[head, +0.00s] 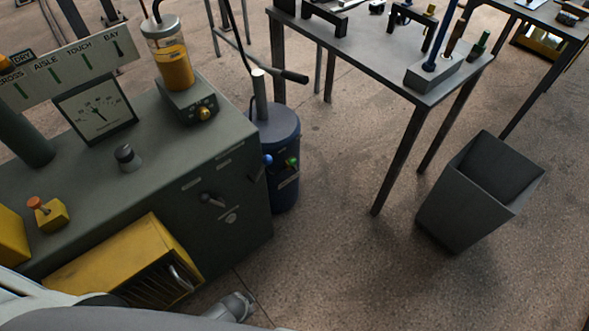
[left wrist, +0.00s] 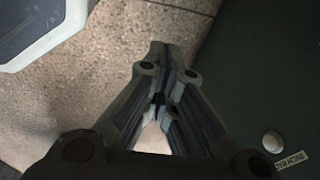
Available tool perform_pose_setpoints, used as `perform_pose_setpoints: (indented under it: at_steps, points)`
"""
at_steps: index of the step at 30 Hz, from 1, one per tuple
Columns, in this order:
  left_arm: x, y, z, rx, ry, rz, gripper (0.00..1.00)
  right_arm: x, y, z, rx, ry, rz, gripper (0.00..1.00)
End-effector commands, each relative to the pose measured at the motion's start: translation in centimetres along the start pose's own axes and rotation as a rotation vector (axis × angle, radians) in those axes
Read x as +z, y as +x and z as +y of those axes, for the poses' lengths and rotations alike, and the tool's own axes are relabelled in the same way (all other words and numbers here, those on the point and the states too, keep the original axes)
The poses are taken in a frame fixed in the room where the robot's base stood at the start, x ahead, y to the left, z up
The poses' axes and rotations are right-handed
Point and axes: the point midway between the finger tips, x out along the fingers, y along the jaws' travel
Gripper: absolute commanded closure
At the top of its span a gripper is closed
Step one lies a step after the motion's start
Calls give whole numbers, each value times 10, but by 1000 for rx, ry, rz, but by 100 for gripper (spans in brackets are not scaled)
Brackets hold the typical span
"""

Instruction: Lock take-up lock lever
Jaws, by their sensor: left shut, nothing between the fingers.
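A dark green cabinet (head: 237,228) stands at the left in the head view. A small lever (head: 212,199) with a pale pivot sticks out of its front panel, with small labels around it. The labels are too small to read, so I cannot tell if this is the take-up lock lever. Another dark handle (head: 258,175) shows near the panel's right edge. My left gripper (left wrist: 170,52) is shut and empty in the left wrist view, over the floor beside a dark green panel (left wrist: 265,70). No lever shows there. My right gripper is not in view.
A round pale button (left wrist: 271,142) and an inch rev label (left wrist: 290,160) are on the panel. A yellow box (head: 135,262) sits against the cabinet. A blue canister (head: 283,150) stands beside it. A workbench (head: 375,55) and a dark bin (head: 470,205) are right; floor between is clear.

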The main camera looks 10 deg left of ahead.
Motion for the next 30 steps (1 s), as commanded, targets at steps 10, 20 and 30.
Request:
perform_pose_setpoints:
  at_steps: [10,20,30]
  points:
    - [-150,21,-78,-262,366,74,100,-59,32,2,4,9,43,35]
    - [-280,-32,-140,-651,627,107,100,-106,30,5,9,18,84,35]
    - [-356,-125,-162,-1063,710,123,100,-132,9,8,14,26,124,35]
